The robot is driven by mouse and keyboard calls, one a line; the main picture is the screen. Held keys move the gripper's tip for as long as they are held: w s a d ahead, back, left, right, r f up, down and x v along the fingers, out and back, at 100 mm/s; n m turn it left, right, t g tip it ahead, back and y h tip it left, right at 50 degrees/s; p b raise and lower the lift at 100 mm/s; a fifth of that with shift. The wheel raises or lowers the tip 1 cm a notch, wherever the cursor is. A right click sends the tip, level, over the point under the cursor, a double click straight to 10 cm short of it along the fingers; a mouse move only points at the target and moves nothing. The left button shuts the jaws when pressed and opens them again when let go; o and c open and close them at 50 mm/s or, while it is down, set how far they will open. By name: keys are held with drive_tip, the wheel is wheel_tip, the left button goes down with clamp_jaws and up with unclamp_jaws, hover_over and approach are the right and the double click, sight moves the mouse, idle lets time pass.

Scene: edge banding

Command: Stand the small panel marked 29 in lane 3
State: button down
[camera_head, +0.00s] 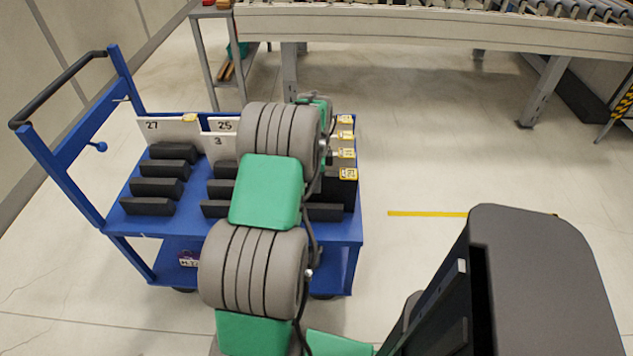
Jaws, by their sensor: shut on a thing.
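A blue cart (120,215) stands left of centre with rows of black divider blocks (158,187) on its top. White panels stand at its back: one marked 27 (160,130), one marked 25 (222,124), and one showing a 3 (217,146), partly covered by my arm. I see no panel marked 29. Yellow tags (347,155) run along the cart's right side; their marks are too small to read. My grey and green arm reaches over the cart's middle and hides part of the lanes. My gripper is hidden behind the arm.
The cart has a black handle (62,88) at left and a lower shelf. A roller conveyor (430,25) crosses the back, with a small grey stand (205,60) beside it. Open floor with a yellow line (425,213) lies right of the cart.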

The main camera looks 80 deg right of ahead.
drive_tip(key=shift+d, duration=0.1)
drive_tip(key=c, duration=1.3)
unclamp_jaws()
drive_tip(key=shift+r, duration=0.1)
